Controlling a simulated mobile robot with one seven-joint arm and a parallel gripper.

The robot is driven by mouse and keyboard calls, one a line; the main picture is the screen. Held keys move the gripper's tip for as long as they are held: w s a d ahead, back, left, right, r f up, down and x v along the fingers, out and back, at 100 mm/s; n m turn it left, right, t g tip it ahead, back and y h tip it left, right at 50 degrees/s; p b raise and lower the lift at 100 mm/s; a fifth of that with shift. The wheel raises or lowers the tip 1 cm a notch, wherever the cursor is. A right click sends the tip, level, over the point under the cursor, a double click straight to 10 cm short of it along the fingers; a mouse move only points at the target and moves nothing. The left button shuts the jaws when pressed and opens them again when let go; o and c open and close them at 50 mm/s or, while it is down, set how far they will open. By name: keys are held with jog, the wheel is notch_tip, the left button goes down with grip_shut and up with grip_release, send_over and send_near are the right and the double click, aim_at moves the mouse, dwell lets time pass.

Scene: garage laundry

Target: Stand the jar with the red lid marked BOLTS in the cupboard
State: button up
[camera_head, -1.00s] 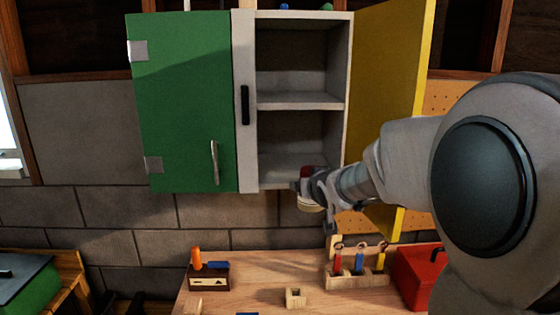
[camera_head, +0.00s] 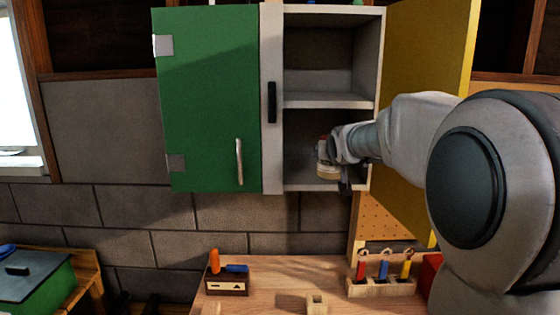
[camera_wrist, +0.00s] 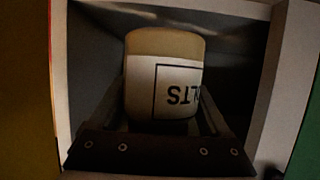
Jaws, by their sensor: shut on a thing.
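The jar (camera_head: 326,163) is pale with a white label, and a dark red lid shows faintly at its top in the head view. In the wrist view the jar (camera_wrist: 165,75) shows upside-down letters ending in "TS"; its lid is hidden. My gripper (camera_head: 337,158) is shut on the jar, with a finger on each side in the wrist view (camera_wrist: 165,118). The cupboard (camera_head: 328,103) has its right half open. The jar is at the lower compartment's opening, upright, low near its floor; I cannot tell whether it touches.
The yellow door (camera_head: 425,110) stands open on the right, close to my arm. The green door (camera_head: 210,100) is shut on the left. A shelf separates the empty upper compartment from the lower one. The workbench (camera_head: 275,285) below holds a tool rack (camera_head: 380,287) and small wooden blocks.

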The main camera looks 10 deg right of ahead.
jog(key=w+p, duration=0.1)
jog(key=w, duration=0.2)
jog(key=w+d+p, duration=0.1)
jog(key=w, duration=0.3)
jog(key=w+d+p, duration=0.1)
jog(key=w, duration=0.3)
jog(key=shift+d+r, duration=0.1)
jog(key=shift+r, duration=0.15)
jog(key=f, duration=0.3)
jog(key=shift+w+f+p, duration=0.2)
jog(key=shift+p, duration=0.15)
jog(key=shift+f, duration=0.15)
jog(key=shift+f, duration=0.2)
jog(key=o, duration=1.6)
jog(key=shift+s, duration=0.1)
jog(key=shift+c, duration=0.2)
jog(key=shift+r, duration=0.1)
